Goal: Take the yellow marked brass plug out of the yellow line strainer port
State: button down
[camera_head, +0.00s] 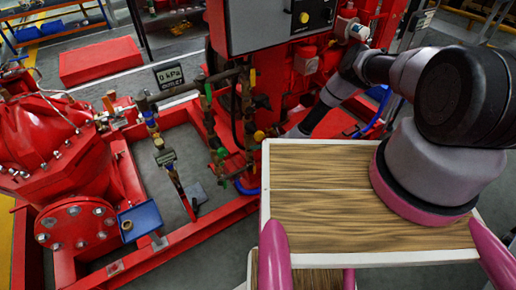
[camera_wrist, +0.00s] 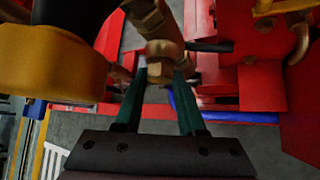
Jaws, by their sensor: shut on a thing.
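In the wrist view, my gripper (camera_wrist: 160,74) has its two teal fingers on either side of a brass hex-shaped plug (camera_wrist: 165,50). The fingers are shut on it. The plug sits in line below a brass pipe fitting (camera_wrist: 148,14), which looks like the strainer port; I cannot tell whether they still touch. No yellow mark is clear on the plug. In the head view, my arm reaches from the right to the pipework, and its fingers are too small or hidden to make out. A yellow-ended fitting (camera_head: 259,136) shows near the arm's end.
A large yellow cylinder (camera_wrist: 50,62) is close at the left in the wrist view. Red machine parts (camera_wrist: 262,75) stand at the right. In the head view, a blue tray (camera_head: 140,219) with a small brass piece sits on the red frame at the lower left.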

jog(key=shift+s+a+r+n+t+h, duration=0.15)
jog(key=shift+n+t+h, duration=0.45)
jog(key=shift+h, duration=0.4)
jog(key=shift+w+a+n+t+h, duration=0.15)
jog(key=shift+n+t+h, duration=0.4)
jog(key=shift+h, duration=0.45)
jog(key=shift+s, duration=0.1)
jog(key=c, duration=1.1)
grip_release()
grip_shut()
